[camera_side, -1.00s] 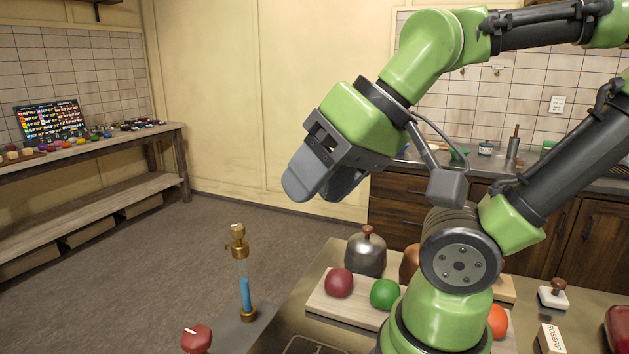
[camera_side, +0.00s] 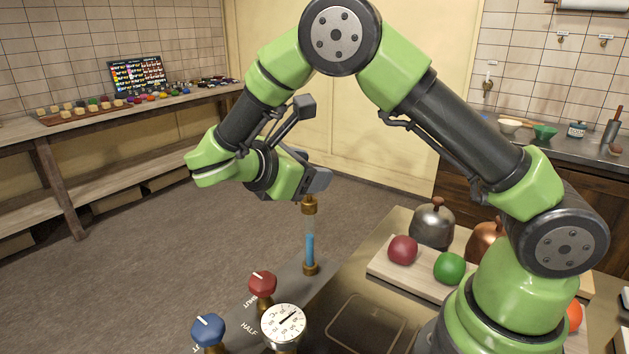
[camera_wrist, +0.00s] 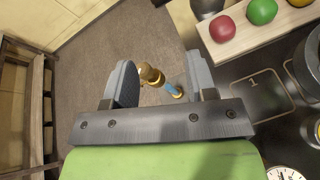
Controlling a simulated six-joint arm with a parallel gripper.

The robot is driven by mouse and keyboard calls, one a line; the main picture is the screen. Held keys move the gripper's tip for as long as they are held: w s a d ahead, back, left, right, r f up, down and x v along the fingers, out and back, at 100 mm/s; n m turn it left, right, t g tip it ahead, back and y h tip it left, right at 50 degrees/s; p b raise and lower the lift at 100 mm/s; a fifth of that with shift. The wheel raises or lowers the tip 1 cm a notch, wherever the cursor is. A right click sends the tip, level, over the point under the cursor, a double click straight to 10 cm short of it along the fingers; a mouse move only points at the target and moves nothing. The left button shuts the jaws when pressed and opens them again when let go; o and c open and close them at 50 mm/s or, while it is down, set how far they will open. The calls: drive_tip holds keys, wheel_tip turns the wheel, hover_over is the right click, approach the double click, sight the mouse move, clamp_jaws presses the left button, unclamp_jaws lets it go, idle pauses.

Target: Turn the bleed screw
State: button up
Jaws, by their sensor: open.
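A brass fitting (camera_side: 309,205) caps an upright glass tube with blue liquid (camera_side: 310,250), which stands on a brass foot at the counter's left end. I take this fitting to hold the bleed screw. My gripper (camera_side: 318,182) is just above the fitting in the side view, partly hidden by its own body. In the wrist view my gripper (camera_wrist: 162,70) is open. The brass fitting (camera_wrist: 152,76) shows between its fingers, nearer the left finger. I cannot tell whether either finger touches it.
A red knob (camera_side: 262,285), a blue knob (camera_side: 208,330) and a dial gauge (camera_side: 283,322) stand in front of the tube. A board (camera_side: 383,266) with coloured balls and a metal bell (camera_side: 433,224) are to the right. Open floor lies behind the tube.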

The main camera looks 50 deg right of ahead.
drive_tip(key=w+a+f+n+t+h, duration=0.2)
drive_tip(key=w+f+n+t+h, duration=0.15)
drive_tip(key=f+n+h, duration=0.2)
drive_tip(key=d, duration=0.9)
drive_tip(key=shift+w+d+f+y, duration=0.25)
drive_tip(key=shift+w+f+y, duration=0.05)
drive_tip(key=shift+f+y, duration=0.15)
drive_tip(key=shift+m, duration=0.25)
drive_tip(key=c, duration=0.9)
